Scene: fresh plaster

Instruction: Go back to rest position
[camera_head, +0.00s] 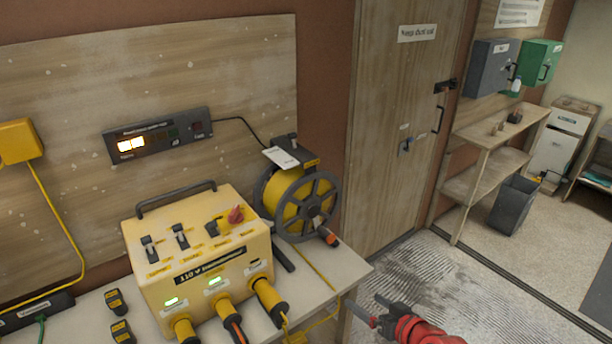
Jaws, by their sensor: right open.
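My right gripper (374,318) shows at the bottom, right of the middle, on my red arm. It is open, with nothing visible between its fingers. It is above the floor beside the right front corner of the bench (345,279). My left gripper is out of view. On the bench stands a yellow power box (205,258) with a black handle, switches, a red knob and several yellow plugs along its lower front, with green lights lit above two of them.
A yellow cable reel (300,203) stands behind the box's right side. Small black-and-yellow blocks (116,301) lie to its left. A display (158,136) glows orange on the wall panel. A wooden door (395,130), shelf (487,175) and dark bin (513,205) stand beyond open floor.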

